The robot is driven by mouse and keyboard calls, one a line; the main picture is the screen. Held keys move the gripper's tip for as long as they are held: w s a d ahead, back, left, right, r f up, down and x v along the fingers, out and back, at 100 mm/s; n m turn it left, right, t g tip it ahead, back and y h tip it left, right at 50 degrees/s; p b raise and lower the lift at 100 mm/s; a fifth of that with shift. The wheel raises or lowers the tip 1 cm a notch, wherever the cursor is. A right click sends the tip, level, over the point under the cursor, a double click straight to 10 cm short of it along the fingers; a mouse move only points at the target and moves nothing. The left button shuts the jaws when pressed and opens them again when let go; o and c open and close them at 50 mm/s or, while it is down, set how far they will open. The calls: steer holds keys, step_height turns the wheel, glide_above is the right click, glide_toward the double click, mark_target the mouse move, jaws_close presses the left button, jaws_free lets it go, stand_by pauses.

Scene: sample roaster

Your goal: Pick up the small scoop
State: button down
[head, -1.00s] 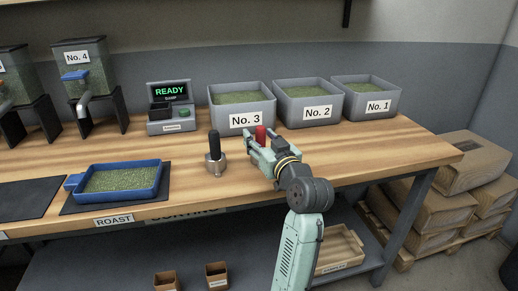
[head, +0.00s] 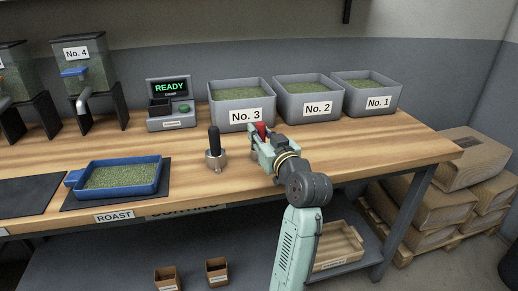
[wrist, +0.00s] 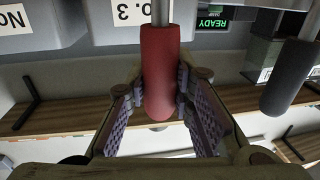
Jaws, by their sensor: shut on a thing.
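The small scoop shows as a red handle (head: 261,129) at my gripper, in front of the No. 3 bin; its scoop end is hidden in the head view. In the wrist view the red handle (wrist: 160,75) stands between the two ridged finger pads, with a thin metal rod running up from it. My gripper (head: 264,138) is shut on this handle, above the wooden worktop. It also shows in the wrist view (wrist: 162,105).
A black-handled metal tool (head: 215,152) stands on the worktop (head: 370,155) just left of my gripper. Grey bins No. 3 (head: 240,117), No. 2 (head: 308,108) and No. 1 (head: 367,103) stand behind. A blue tray (head: 118,191) lies at left. The worktop to the right is clear.

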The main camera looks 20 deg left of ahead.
mark_target(260, 123)
stand_by(0.4)
steer(key=shift+r, duration=0.85)
step_height(260, 123, up, 2)
steer(key=shift+r+b, duration=0.1)
steer(key=shift+b, duration=0.35)
steer(key=s+a+b, duration=0.1)
steer(key=s+b, duration=0.1)
steer(key=s, duration=0.6)
steer(key=s+a+r+b, duration=0.1)
steer(key=s+b, duration=0.2)
steer(key=s, duration=0.4)
steer(key=shift+s+a+b, duration=0.3)
steer(key=shift+s, duration=0.1)
steer(key=shift+r, duration=0.1)
